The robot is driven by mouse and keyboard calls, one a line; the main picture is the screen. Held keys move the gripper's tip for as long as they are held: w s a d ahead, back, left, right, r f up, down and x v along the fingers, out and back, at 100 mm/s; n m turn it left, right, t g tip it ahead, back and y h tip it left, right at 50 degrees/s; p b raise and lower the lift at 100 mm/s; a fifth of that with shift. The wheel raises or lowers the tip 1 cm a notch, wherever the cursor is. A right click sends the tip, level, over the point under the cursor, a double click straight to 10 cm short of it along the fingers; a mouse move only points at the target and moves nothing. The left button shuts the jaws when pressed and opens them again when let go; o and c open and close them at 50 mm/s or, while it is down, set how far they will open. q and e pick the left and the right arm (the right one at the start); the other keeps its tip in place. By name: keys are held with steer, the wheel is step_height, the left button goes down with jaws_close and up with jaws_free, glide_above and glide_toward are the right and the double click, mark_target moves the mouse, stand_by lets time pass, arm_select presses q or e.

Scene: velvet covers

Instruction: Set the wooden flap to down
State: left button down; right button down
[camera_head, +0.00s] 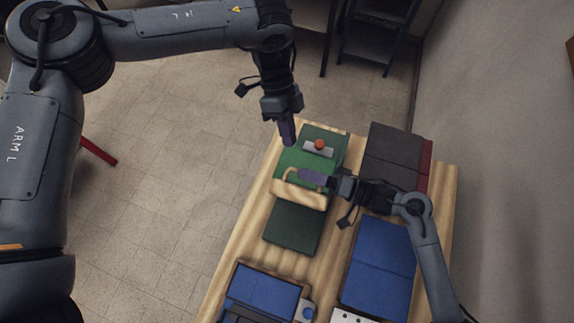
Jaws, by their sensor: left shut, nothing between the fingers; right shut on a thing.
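The wooden flap (298,196) is a pale wood strip lying across a green velvet-covered unit (293,223) on the table. A curved wooden handle shows along the flap's far side. My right gripper (306,176) comes in from the right and is shut at this handle, hiding part of it. Whether the flap is raised or flat is hard to tell from above. My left gripper (289,136) points down, shut and empty, near the green unit's far left edge, apart from the flap.
A red knob on a grey plate (319,147) sits on the green unit beyond the flap. A dark grey and red unit (398,150) and a blue unit (378,265) stand to the right. Another blue unit (262,290) is at the near left. Bare wooden table (237,246) shows at the left.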

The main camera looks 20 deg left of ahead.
mark_target(287, 175)
arm_select(q)
steer(key=x, duration=0.5)
steer(key=shift+f, duration=0.15)
arm_select(e)
steer(key=shift+d+f, duration=0.1)
steer(key=shift+f, duration=0.3)
arm_select(q)
steer(key=s, duration=0.2)
steer(key=shift+s+d+f, duration=0.1)
steer(key=shift+s+f, duration=0.45)
steer(key=shift+s, duration=0.45)
steer(key=shift+s, duration=0.1)
